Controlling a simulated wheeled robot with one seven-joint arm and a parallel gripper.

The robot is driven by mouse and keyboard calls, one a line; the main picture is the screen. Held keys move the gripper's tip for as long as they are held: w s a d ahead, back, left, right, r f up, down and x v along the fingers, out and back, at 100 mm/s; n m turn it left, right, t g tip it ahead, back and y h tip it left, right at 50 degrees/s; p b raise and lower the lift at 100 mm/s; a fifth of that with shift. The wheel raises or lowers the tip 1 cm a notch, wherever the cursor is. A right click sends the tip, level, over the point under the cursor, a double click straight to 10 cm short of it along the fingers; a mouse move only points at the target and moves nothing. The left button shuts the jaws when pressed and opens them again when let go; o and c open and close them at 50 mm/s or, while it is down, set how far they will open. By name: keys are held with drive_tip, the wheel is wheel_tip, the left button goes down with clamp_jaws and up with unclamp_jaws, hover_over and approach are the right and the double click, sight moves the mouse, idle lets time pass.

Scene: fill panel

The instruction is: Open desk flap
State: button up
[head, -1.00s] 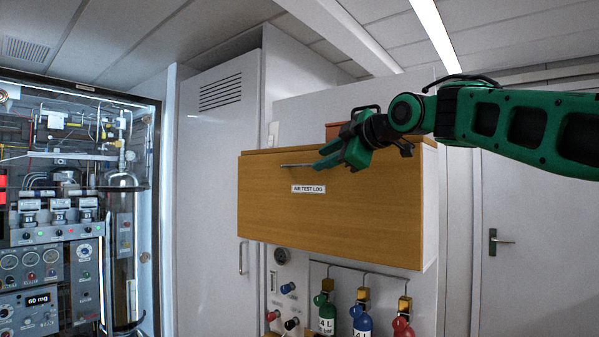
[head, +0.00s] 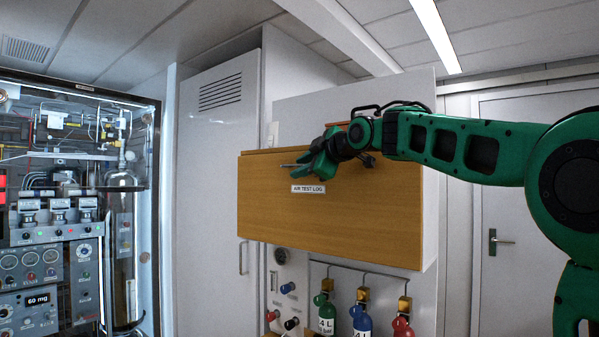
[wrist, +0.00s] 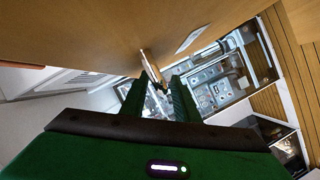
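The desk flap (head: 330,215) is a closed, upright wooden panel labelled "AIR TEST LOG". Its metal bar handle (head: 290,165) runs along the upper part, with its left end showing beside my gripper (head: 316,166). The green fingers cover the rest of the handle in the head view. In the wrist view my gripper (wrist: 156,88) has its two fingers apart. The handle (wrist: 149,66) lies in line with the gap between them, close to the tips. I cannot tell whether the fingers touch it. The flap's face (wrist: 100,35) fills the upper part there.
Gas bottles (head: 362,318) hang below the desk box, beside a gauge panel (head: 284,285). A tall grey locker (head: 215,170) stands to the left, and a lit equipment cabinet (head: 75,220) farther left. A door (head: 540,220) is at the right.

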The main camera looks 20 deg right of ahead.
clamp_jaws()
drive_tip(key=shift+a, duration=0.1)
drive_tip(key=shift+s, duration=0.1)
